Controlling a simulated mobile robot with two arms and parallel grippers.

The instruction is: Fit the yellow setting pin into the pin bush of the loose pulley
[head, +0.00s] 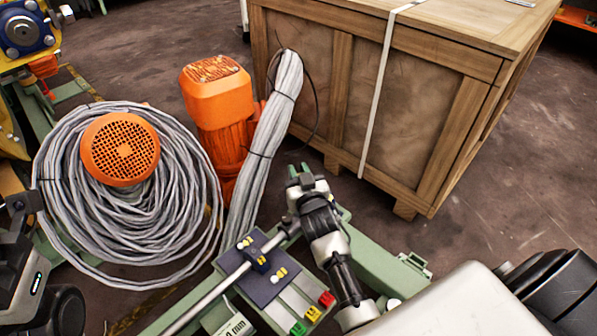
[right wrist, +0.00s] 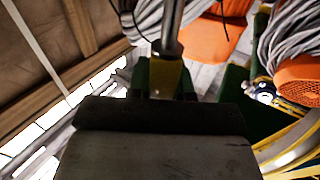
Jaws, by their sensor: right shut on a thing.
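My right gripper (head: 302,172) is in the lower middle of the head view, with green fingertips. In the right wrist view it is shut on a yellow part with a steel shank (right wrist: 172,25), which I take for the yellow setting pin (right wrist: 166,78). The shank runs upward in that view, and the fingers hide part of the yellow. The pin cannot be made out in the head view. My left gripper (head: 20,205) shows only in part at the left edge, and its jaws are unclear. I cannot pick out the loose pulley or its pin bush for sure.
A wooden crate (head: 455,150) stands behind my right arm. An orange motor (head: 218,95) and a large grey cable coil (head: 180,190) are left of it. A bench has a blue plate (head: 262,293) and green, yellow and red blocks. A blue flanged hub (head: 22,33) is top left.

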